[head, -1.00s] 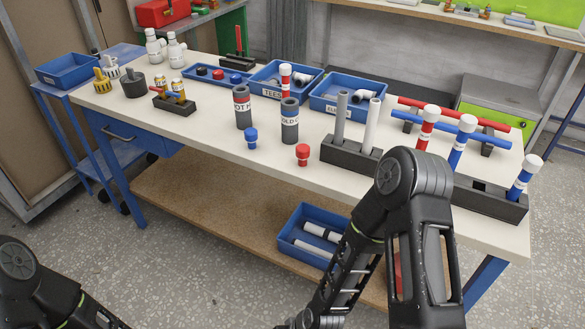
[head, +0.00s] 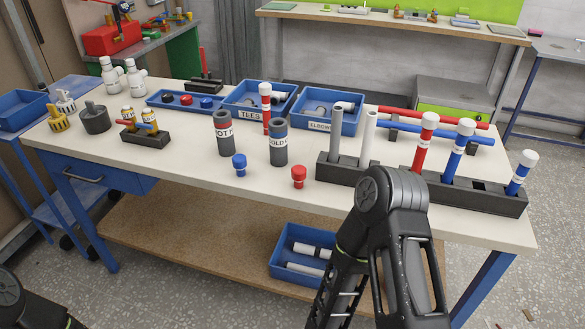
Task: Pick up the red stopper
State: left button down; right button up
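The red stopper (head: 299,177) stands on the white worktop near its front edge, in the middle of the head view. A similar blue stopper (head: 239,165) stands to its left. The grey HOT cylinder (head: 224,137) and the COLD cylinder (head: 278,148) stand just behind them. My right arm rises in front of the table, to the right of the red stopper and apart from it. Its gripper is not visible. Only a small part of my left arm shows at the lower left corner, and its gripper is out of view.
A dark rack (head: 474,196) with red and blue tubes stands at the right. Blue bins, including the tees bin (head: 242,113), line the back. A blue bin with white pipes (head: 280,264) sits on the lower shelf (head: 170,234). Worktop left of the blue stopper is fairly clear.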

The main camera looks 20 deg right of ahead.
aim_at(299, 172)
jog(key=i+j+z, duration=0.2)
jog(key=j, duration=0.2)
jog(key=i+j+z, duration=0.2)
jog(key=j, duration=0.2)
jog(key=j+z, duration=0.2)
jog(key=j, duration=0.25)
